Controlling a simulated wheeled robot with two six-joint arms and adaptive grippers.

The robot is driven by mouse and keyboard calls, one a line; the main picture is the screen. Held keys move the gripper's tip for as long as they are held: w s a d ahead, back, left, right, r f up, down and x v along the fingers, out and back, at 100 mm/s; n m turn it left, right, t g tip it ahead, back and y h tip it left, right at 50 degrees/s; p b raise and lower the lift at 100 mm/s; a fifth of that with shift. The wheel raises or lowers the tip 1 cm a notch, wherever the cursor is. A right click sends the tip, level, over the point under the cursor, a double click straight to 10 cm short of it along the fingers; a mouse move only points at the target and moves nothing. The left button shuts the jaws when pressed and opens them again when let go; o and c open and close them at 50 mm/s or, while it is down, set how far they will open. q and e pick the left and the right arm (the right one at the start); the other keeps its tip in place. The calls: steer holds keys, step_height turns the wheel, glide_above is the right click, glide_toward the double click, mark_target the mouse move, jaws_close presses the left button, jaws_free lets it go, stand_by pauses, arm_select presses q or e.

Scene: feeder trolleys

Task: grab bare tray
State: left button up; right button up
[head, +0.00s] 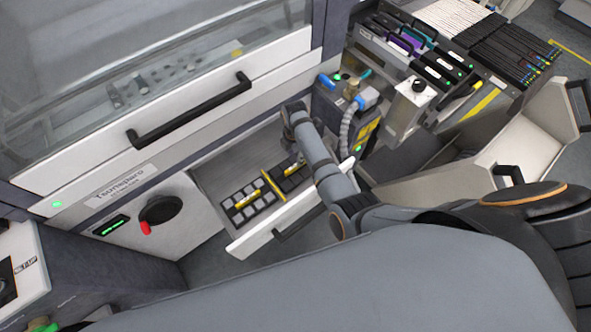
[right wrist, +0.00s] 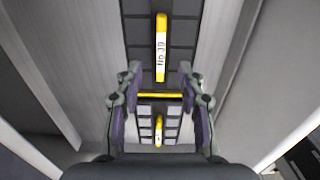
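The bare tray (right wrist: 175,32), dark with empty compartments and a yellow handle marked "No 39", lies in the upper part of the right wrist view. It also shows in the open drawer in the head view (head: 284,183), partly hidden by my right arm. Beside it lies a second tray (head: 236,213) filled with grey blocks; it shows low in the right wrist view (right wrist: 145,127). My right gripper (right wrist: 158,98) is open and empty, its fingers spread above the border between the trays. In the head view its fingers are mostly hidden by the wrist. My left gripper is not in view.
A hose and valve unit (head: 349,105) stands close right of my right wrist. A trolley with cartridges (head: 405,55) and an open white bin (head: 515,150) are further right.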

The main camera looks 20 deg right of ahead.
mark_target(295, 165)
steer(key=shift+w+f, duration=0.15)
steer(key=shift+f, duration=0.25)
step_height(295, 165, down, 5)
steer(key=shift+b, duration=0.4)
steer(key=shift+s, duration=0.2)
jaws_close()
